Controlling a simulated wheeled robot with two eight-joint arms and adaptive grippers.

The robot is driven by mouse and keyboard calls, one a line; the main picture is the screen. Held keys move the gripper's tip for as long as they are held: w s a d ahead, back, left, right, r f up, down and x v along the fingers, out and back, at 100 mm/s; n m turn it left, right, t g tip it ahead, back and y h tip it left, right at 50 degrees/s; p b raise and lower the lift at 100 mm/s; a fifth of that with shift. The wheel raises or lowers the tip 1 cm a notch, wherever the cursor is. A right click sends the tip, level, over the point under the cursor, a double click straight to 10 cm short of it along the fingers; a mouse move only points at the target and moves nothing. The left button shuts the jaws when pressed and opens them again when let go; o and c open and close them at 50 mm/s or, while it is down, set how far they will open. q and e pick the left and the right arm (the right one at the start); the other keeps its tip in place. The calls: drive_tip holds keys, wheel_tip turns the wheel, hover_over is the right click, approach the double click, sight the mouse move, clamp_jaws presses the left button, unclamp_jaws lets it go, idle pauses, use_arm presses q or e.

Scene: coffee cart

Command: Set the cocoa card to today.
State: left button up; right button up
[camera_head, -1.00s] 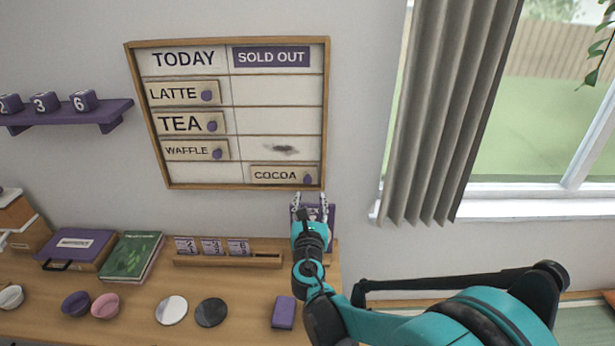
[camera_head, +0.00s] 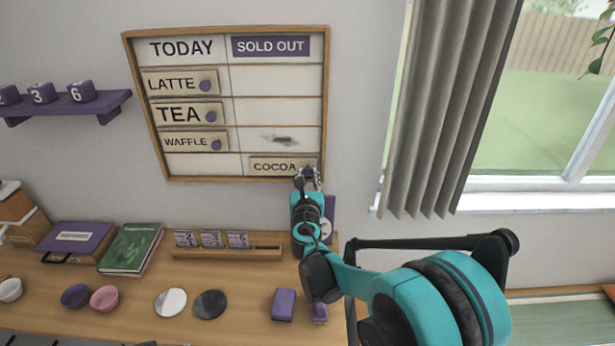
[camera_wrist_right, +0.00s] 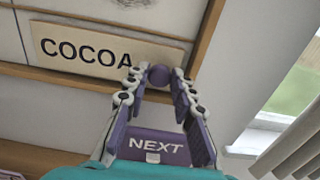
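The cocoa card (camera_head: 275,165) is a pale strip with a purple knob at its right end. It sits in the bottom row of the menu board's (camera_head: 327,100) SOLD OUT column. The bottom row under TODAY (camera_head: 181,48) is bare. My right gripper (camera_head: 306,173) is at the card's right end. In the right wrist view, its open fingers (camera_wrist_right: 160,78) stand on either side of the knob (camera_wrist_right: 159,75), and the card (camera_wrist_right: 100,45) lies to their left. I cannot tell whether they touch the knob. My left gripper is not in view.
LATTE (camera_head: 170,84), TEA (camera_head: 175,114) and WAFFLE (camera_head: 182,142) cards fill the upper TODAY rows. A dark smudge (camera_head: 283,139) marks the SOLD OUT column. A purple NEXT sign (camera_wrist_right: 158,148) stands below the gripper. The desk (camera_head: 240,325) holds bowls, discs and books. A curtain (camera_head: 440,110) hangs at right.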

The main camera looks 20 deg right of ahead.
clamp_jaws()
drive_tip(key=w+a, duration=0.2)
drive_tip(key=a, duration=0.6)
drive_tip(key=w+a, duration=0.2)
drive_tip(key=a, duration=0.6)
drive_tip(key=w+a, duration=0.3)
drive_tip(key=a, duration=0.6)
drive_tip(key=o, duration=0.7)
unclamp_jaws()
drive_tip(key=shift+w, duration=0.1)
drive_tip(key=shift+o, duration=0.2)
drive_tip(key=shift+a, duration=0.15)
drive_tip(key=v, duration=1.2)
